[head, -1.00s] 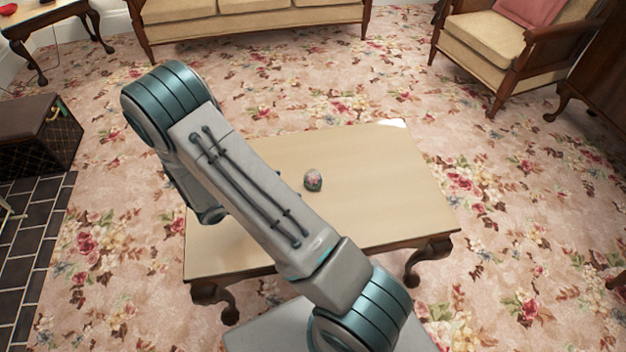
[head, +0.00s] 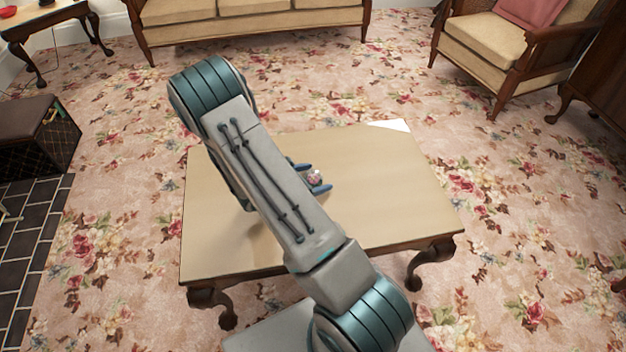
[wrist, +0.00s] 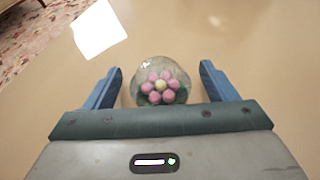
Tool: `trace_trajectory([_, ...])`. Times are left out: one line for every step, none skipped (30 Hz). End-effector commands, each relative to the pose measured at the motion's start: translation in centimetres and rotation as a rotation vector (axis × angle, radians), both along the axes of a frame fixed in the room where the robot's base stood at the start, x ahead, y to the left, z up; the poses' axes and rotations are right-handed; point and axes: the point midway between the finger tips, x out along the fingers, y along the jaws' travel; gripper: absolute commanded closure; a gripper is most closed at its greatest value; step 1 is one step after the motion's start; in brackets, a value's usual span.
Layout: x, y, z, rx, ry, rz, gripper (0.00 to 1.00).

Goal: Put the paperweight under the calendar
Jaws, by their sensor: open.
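My gripper (wrist: 160,75) is open, with one blue finger on each side of the paperweight and visible gaps between. It also shows in the head view (head: 320,178), low over the tabletop. A white sheet (wrist: 98,28), possibly the calendar, lies flat at the table's far right corner in the head view (head: 390,125). My arm hides part of the table.
The rest of the visible tabletop is clear. A sofa (head: 250,22) and an armchair (head: 490,45) stand beyond the table. A dark box (head: 35,140) sits at the left by the black tiles. Flowered carpet surrounds the table.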

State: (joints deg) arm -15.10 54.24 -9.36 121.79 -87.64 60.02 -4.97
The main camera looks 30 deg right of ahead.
Motion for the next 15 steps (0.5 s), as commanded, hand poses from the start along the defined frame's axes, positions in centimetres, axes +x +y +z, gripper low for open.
trace_trajectory([0.01, 0.01, 0.03, 0.000, 0.000, 0.000, 0.21])
trace_trajectory([0.01, 0.02, 0.03, 0.000, 0.000, 0.000, 0.21])
trace_trajectory([0.01, 0.02, 0.03, 0.000, 0.000, 0.000, 0.24])
trace_trajectory([0.01, 0.02, 0.03, 0.000, 0.000, 0.000, 0.33])
trace_trajectory([0.00, 0.03, 0.03, 0.000, 0.000, 0.000, 0.41])
trace_trajectory([0.00, 0.03, 0.03, 0.000, 0.000, 0.000, 0.52])
trace_trajectory([0.00, 0.03, 0.03, 0.000, 0.000, 0.000, 0.60])
trace_trajectory([0.00, 0.03, 0.03, 0.000, 0.000, 0.000, 0.69])
trace_trajectory([0.00, 0.03, 0.03, 0.000, 0.000, 0.000, 0.79])
trace_trajectory([0.00, 0.04, 0.04, 0.000, 0.000, 0.000, 0.79])
trace_trajectory([0.02, 0.02, 0.08, -0.001, -0.001, 0.000, 0.83])
trace_trajectory([0.02, 0.02, 0.08, -0.001, -0.001, 0.000, 0.83])
trace_trajectory([0.02, 0.02, 0.08, -0.001, -0.001, 0.000, 0.83])
trace_trajectory([0.02, 0.02, 0.08, -0.001, -0.001, 0.000, 0.83])
trace_trajectory([0.02, 0.02, 0.09, -0.001, -0.001, 0.000, 0.83])
